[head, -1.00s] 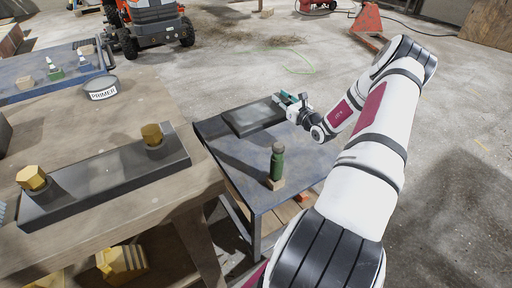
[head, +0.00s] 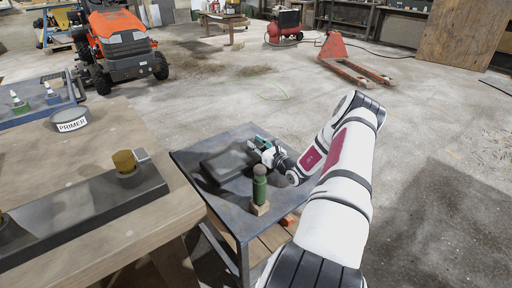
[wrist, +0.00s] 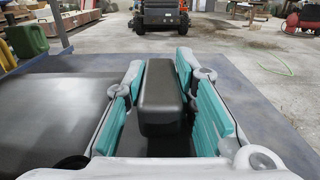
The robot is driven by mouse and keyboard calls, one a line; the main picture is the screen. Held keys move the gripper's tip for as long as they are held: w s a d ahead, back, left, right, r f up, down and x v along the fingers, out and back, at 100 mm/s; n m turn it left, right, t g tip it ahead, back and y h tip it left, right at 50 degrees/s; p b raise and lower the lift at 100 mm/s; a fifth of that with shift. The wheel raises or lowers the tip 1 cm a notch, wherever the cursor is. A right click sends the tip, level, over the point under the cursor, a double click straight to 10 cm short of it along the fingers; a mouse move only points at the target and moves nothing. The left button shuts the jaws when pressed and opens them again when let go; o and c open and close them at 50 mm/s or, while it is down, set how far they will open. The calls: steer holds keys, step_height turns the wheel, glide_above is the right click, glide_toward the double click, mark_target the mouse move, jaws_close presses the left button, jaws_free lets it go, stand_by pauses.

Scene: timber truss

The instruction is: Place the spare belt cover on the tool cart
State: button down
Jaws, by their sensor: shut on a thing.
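The spare belt cover (head: 228,161) is a dark, flat, box-like piece over the blue-grey top of the tool cart (head: 287,200). In the wrist view a wide dark panel (wrist: 55,112) lies left of my gripper. My gripper (head: 262,150) is at the cover's right end in the head view. In the wrist view its teal fingers (wrist: 160,95) are shut on a dark rounded block (wrist: 160,88), which appears to be part of the cover. I cannot tell whether the cover's underside rests fully on the cart.
A green bottle-like object (head: 260,186) on a small wooden block stands near the cart's front edge. A wooden bench (head: 75,255) with a dark tray (head: 80,212) and a primer tin (head: 69,122) stands close on the left. Open concrete floor lies beyond.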

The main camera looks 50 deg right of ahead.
stand_by(0.3)
steer(key=c, duration=1.3)
jaws_free()
steer(key=shift+f, duration=0.15)
steer(key=shift+s, duration=0.35)
steer(key=p+v, duration=0.3)
steer(key=v, duration=0.8)
steer(key=shift+s, duration=0.15)
